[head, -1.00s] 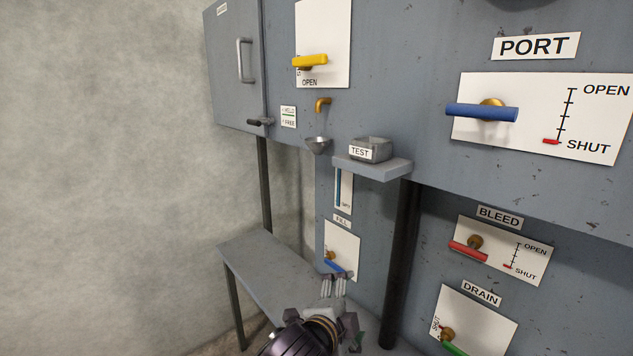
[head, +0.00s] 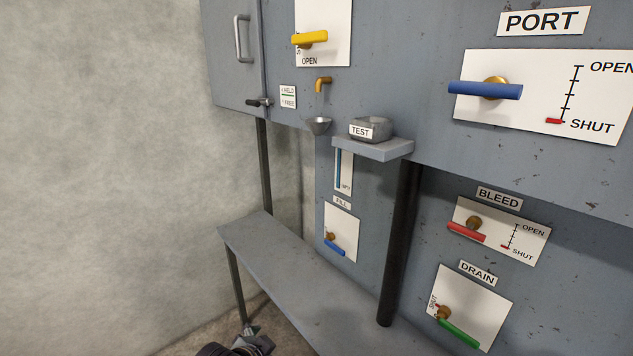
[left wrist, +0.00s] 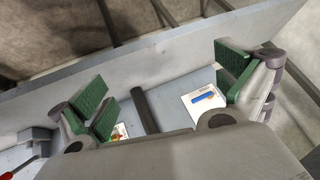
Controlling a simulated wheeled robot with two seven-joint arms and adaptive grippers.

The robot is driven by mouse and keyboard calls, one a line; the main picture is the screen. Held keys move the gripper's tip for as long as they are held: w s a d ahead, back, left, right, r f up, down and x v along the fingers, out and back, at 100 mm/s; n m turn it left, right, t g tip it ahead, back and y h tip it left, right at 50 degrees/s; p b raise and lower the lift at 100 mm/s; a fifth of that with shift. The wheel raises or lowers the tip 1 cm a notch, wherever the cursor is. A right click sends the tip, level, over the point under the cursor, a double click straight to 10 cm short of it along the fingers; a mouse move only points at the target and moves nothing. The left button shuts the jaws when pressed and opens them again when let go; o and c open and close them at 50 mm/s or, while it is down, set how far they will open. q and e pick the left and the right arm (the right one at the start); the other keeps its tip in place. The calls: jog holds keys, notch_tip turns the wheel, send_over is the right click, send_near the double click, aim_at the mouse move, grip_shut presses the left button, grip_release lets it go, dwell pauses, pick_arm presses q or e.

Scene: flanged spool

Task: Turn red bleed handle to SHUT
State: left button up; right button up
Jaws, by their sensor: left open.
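The red bleed handle (head: 467,232) sits on a brass hub on a white plate (head: 530,245) under the BLEED label (head: 499,199). Its bar slopes slightly down to the right. A scale beside it runs from OPEN at the top to SHUT at the bottom, with a red mark near SHUT. My left gripper (head: 250,338) is at the bottom edge of the head view, partly cut off, far left of and below the bleed handle. In the left wrist view its green-padded fingers (left wrist: 167,88) are spread wide with nothing held between them. My right gripper is not in view.
A grey bench (head: 290,270) runs along the panel, with a dark post (head: 400,245) left of the bleed plate. The green drain handle (head: 459,334) is just below, the blue port handle (head: 485,90) above. The blue fill handle (head: 334,247) is left of the post. A TEST shelf (head: 373,149) juts out.

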pick_arm(q)
jog(key=s+a+f+n+g+y, duration=0.2)
jog(key=s+a+f+n+g, duration=0.3)
jog(key=s+a+f, duration=0.55)
jog(key=s+a+f+n+b, duration=0.1)
jog(key=s+f, duration=0.1)
jog(key=f, duration=1.5)
jog(key=s+a+f+b, duration=0.1)
jog(key=s+f, duration=0.1)
jog(key=f, duration=1.4)
jog(key=s+a+f+b, duration=0.1)
jog(key=s+f, duration=1)
jog(key=s+a+f+g+b, duration=0.1)
jog(key=s+a+f, duration=0.1)
jog(key=s+f, duration=0.9)
jog(key=shift+s+a+f, duration=0.2)
jog(key=shift+a+f, duration=0.1)
